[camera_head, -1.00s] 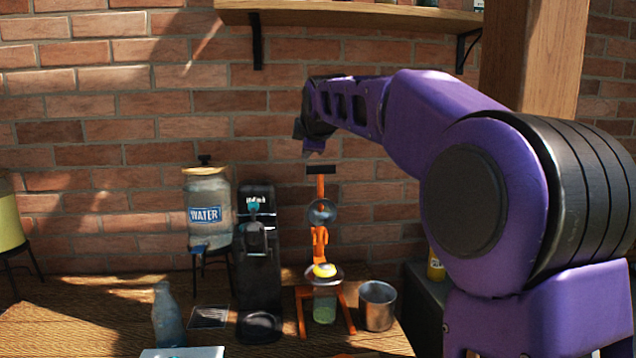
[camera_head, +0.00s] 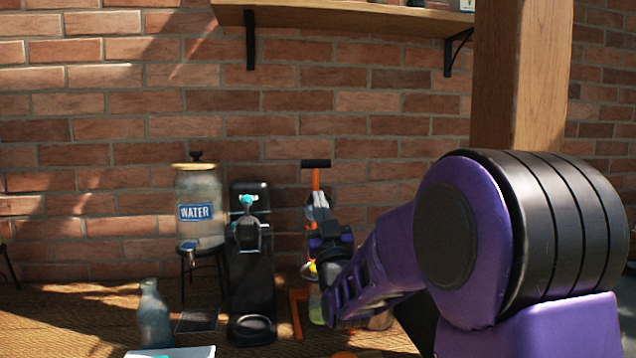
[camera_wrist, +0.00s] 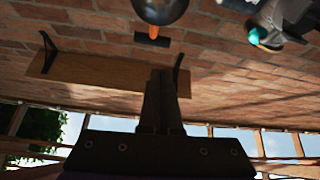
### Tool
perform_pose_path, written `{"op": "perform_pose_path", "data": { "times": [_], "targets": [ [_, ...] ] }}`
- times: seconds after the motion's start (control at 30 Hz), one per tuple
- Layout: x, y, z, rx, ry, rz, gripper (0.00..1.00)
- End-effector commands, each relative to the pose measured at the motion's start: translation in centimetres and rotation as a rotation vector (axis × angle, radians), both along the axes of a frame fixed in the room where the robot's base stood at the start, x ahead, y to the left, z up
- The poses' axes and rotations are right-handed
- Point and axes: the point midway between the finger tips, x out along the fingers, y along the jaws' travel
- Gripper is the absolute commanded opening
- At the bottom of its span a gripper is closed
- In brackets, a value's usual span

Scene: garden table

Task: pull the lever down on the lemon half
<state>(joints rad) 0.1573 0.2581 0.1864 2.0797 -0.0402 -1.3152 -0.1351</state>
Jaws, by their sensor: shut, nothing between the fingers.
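The orange juicer press stands on the table, with its lever (camera_head: 315,180) upright and topped by a black handle (camera_head: 315,163). A small yellow patch of the lemon half (camera_head: 312,268) shows beside my arm; the rest of it is hidden. My gripper (camera_head: 320,200) is shut and empty, in front of the press and below the black handle. I cannot tell whether it touches the press. In the wrist view my shut fingers (camera_wrist: 163,80) point up the picture, towards the dark round press head (camera_wrist: 160,8), with the handle (camera_wrist: 152,40) just below that head.
A black machine (camera_head: 250,265) stands close left of the press, with a water dispenser (camera_head: 200,210) behind it. A glass bottle (camera_head: 153,315) stands at the front left. A wall shelf (camera_head: 350,17) hangs above.

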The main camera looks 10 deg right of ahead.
Motion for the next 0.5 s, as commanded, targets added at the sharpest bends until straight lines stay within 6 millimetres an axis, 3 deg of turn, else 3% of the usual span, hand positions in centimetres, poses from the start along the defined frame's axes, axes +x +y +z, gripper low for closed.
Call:
{"op": "perform_pose_path", "data": {
  "times": [0.1, 0.23, 0.37, 0.5],
  "targets": [
    [-2.0, -0.8, -0.8, 0.065, -0.067, 0.016, 0.0],
    [-2.8, -1.2, -0.7, 0.094, -0.104, 0.025, 0.0],
    [-2.1, -1.2, 0.0, 0.098, -0.111, 0.026, 0.0],
    [-0.2, -1.2, 1.5, 0.098, -0.111, 0.026, 0.0]
  ]
}}
